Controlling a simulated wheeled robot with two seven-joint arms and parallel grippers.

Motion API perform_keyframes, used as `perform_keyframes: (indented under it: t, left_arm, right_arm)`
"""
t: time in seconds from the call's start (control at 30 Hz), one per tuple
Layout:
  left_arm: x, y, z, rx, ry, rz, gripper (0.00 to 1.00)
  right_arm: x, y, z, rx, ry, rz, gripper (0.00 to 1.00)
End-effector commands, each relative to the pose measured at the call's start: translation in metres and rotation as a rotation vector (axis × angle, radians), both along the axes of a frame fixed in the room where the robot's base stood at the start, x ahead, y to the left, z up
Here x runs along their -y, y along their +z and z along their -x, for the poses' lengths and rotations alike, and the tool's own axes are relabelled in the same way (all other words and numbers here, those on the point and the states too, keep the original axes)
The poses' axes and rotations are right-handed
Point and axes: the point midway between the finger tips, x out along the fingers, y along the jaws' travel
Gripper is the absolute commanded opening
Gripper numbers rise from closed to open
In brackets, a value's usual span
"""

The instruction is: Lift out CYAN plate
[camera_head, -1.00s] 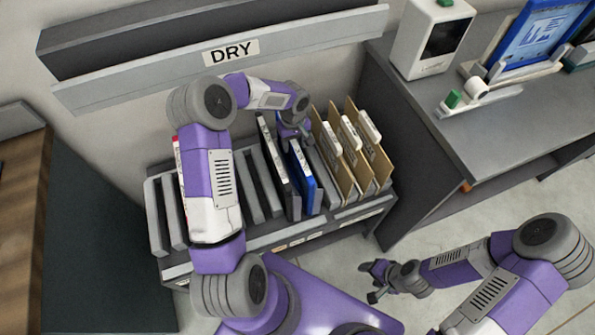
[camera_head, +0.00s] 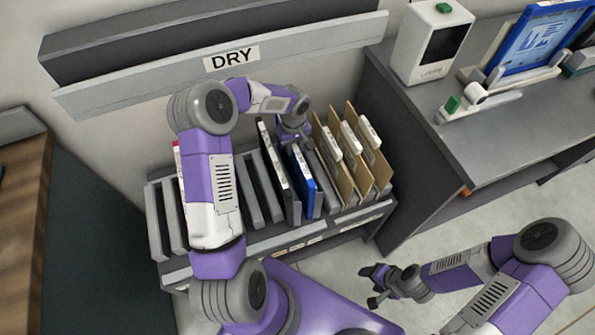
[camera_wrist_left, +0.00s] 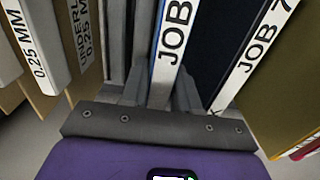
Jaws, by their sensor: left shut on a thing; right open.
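A blue-framed plate (camera_head: 304,173) stands upright in a slot of the grey rack (camera_head: 285,235) below the DRY sign. In the left wrist view its white edge label (camera_wrist_left: 172,45) reads JOB; the rest is hidden. My left gripper (camera_head: 296,143) is down at the far part of this plate, shut on it, with the fingers (camera_wrist_left: 166,88) on its two sides. No plate reads as cyan by a label. A black plate (camera_head: 277,165), labelled JOB 7 in the wrist view (camera_wrist_left: 262,45), stands just left of it. My right gripper (camera_head: 375,283) is open and empty, low in front of the rack.
Several brown boards (camera_head: 352,155) with white labels stand close to the right of the blue plate. A grey bench (camera_head: 480,125) holds a white device (camera_head: 433,42) and a blue-framed panel (camera_head: 540,38). A wooden-topped unit (camera_head: 22,190) is at left.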

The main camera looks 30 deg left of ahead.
Motion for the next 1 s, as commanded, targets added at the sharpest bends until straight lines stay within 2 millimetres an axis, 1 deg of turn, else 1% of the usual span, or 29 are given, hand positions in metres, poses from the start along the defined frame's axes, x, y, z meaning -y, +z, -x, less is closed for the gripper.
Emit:
perform_keyframes:
  t: [0.03,0.1,0.7,0.83,1.0]
  left_arm:
    - [0.000,0.012,-0.001,0.004,-0.001,-0.002,0.00]
    - [0.000,0.021,-0.001,0.004,-0.001,-0.002,0.00]
    - [0.000,0.092,-0.001,0.003,-0.001,-0.001,0.00]
    - [-0.001,0.100,-0.001,0.003,-0.001,-0.002,0.00]
    - [-0.001,0.100,-0.001,0.003,0.000,-0.002,0.00]
  right_arm:
    - [0.000,0.008,0.000,0.000,0.000,0.000,0.60]
    - [0.000,0.014,0.000,0.000,0.000,0.000,0.60]
    - [0.000,0.060,0.000,0.000,0.000,0.000,0.60]
    - [0.000,0.064,0.000,0.000,0.000,0.000,0.60]
    - [0.000,0.064,0.000,0.000,0.000,0.000,0.60]
